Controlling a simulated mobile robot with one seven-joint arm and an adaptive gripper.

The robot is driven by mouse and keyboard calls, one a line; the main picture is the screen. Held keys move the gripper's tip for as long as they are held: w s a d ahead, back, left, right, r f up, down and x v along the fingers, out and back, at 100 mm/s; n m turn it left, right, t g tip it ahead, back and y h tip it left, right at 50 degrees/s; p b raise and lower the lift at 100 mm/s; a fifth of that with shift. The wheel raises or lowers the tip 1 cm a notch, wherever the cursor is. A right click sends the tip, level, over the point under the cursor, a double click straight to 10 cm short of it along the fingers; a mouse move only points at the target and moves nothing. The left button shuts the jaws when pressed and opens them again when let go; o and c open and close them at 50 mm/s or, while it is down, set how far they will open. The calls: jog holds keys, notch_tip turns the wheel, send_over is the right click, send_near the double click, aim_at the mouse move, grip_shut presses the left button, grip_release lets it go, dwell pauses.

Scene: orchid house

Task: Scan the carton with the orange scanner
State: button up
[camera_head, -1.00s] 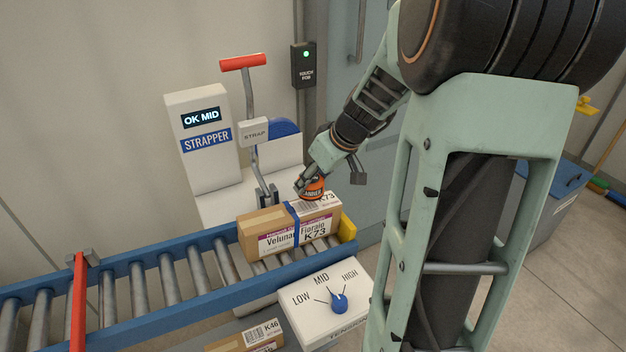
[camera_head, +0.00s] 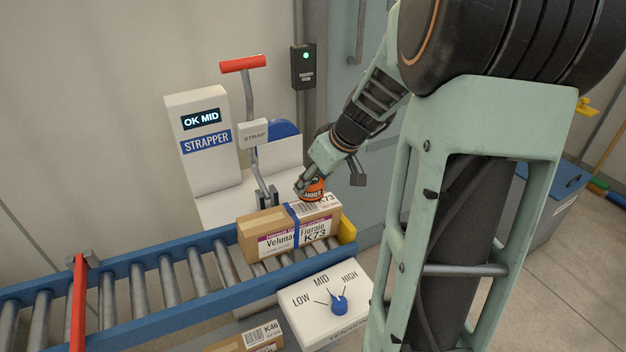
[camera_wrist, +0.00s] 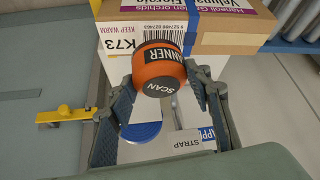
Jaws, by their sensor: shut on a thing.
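The carton (camera_head: 270,243), marked K73 with a blue strap around it, lies on the roller conveyor at its right end. Its top label (camera_wrist: 182,38) with a barcode and K73 shows in the wrist view. My gripper (camera_wrist: 166,84) is shut on the scanner, one finger at each side. In the head view it holds the scanner just above the carton's top, near the label. Whether they touch is unclear.
The strapper (camera_head: 199,145) shows OK MID behind the conveyor (camera_head: 150,262), with a red-handled lever (camera_head: 243,64). A tension dial (camera_head: 339,303) stands in front. A yellow stop (camera_head: 347,229) is at the conveyor's end. Another carton (camera_head: 250,341), marked K46, sits lower.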

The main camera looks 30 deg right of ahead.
notch_tip(320, 180, up, 10)
jog(key=p, duration=0.5)
dwell(0.3)
